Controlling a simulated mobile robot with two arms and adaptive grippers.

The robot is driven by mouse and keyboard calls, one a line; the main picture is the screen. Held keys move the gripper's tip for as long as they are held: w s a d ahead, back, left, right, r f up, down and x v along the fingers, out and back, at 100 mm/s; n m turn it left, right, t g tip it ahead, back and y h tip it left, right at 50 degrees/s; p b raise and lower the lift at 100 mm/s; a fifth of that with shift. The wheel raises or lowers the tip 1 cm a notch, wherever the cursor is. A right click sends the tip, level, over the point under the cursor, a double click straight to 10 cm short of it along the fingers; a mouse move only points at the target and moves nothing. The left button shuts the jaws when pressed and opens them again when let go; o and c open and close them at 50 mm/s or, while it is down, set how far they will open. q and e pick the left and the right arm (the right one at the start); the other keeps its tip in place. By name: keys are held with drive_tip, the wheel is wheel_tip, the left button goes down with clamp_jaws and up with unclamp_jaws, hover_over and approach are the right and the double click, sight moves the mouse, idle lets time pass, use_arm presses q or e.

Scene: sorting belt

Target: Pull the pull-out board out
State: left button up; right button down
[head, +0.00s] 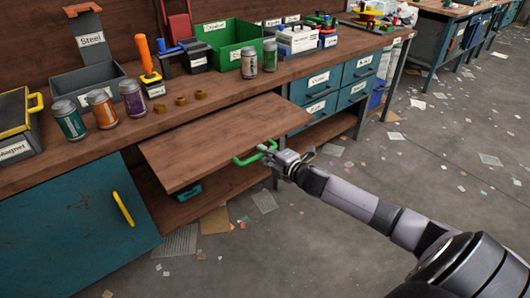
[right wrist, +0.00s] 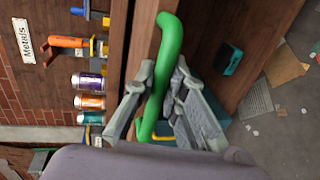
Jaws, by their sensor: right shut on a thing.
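The pull-out board (head: 215,142) is a flat brown wooden board that sticks out from under the worktop. A green handle (head: 255,154) is on its front edge, toward the right end. My right gripper (head: 276,155) is at this handle. In the right wrist view, the fingers of my right gripper (right wrist: 158,105) are closed around the green handle (right wrist: 168,45), which runs between them. The left gripper is not in view.
The worktop (head: 200,100) carries several cans, brass-coloured rings, a green bin (head: 228,40) and a grey Steel bin (head: 88,85). A teal door with a yellow handle (head: 123,209) is at lower left. Teal drawers (head: 318,83) are right of the board. Paper scraps litter the open floor.

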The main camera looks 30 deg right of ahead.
drive_tip(key=c, duration=1.9)
unclamp_jaws()
drive_tip(key=v, duration=1.1)
drive_tip(key=shift+s, duration=0.45)
drive_tip(key=shift+d, duration=0.1)
